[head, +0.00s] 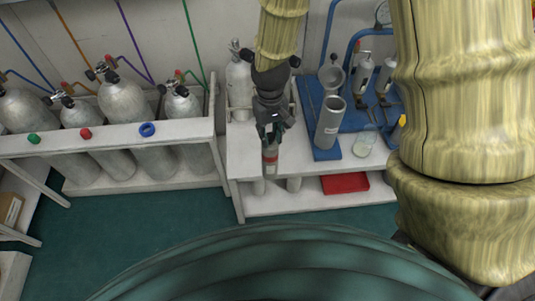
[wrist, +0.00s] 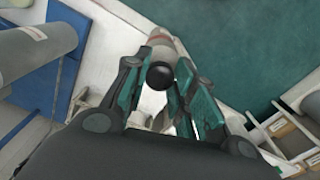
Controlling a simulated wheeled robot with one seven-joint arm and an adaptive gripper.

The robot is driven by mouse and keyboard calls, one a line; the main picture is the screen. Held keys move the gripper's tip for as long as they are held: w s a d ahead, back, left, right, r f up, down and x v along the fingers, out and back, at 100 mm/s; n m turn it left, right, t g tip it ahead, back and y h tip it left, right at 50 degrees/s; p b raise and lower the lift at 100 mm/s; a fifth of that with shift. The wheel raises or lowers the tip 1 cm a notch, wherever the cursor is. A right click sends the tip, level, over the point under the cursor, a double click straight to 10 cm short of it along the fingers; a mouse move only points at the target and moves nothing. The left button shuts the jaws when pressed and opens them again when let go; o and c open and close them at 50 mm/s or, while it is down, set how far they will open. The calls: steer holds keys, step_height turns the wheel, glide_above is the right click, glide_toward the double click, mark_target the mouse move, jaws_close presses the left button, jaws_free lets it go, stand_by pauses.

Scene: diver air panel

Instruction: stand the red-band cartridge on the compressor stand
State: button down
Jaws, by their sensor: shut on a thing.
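The red-band cartridge (head: 270,160) is pale with a red band round it and hangs roughly upright below my gripper (head: 269,132), at the front part of the white bench. My gripper is shut on its top end. In the wrist view my gripper (wrist: 162,88) has its fingers on both sides of the cartridge (wrist: 160,42), whose dark round knob faces the camera. Whether its lower end touches anything is hidden. A blue stand (head: 326,154) on the bench carries an open grey cylinder (head: 330,122); I cannot tell for sure that this is the compressor stand.
The white bench (head: 240,158) has a lower shelf with a red tray (head: 345,183). A clear jar (head: 365,140) stands right of the grey cylinder. A white cylinder (head: 238,85) stands behind my gripper. A rack of grey tanks (head: 150,130) is at left. Green floor is open in front.

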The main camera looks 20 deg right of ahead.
steer(key=w+f, duration=0.4)
steer(key=w, duration=0.8)
steer(key=shift+w+a+f+b, duration=0.3)
steer(key=shift+a+f, duration=0.1)
steer(key=shift+a, duration=0.05)
stand_by(0.4)
steer(key=shift+f, duration=0.2)
steer(key=c, duration=1.2)
jaws_free()
steer(key=shift+r, duration=0.1)
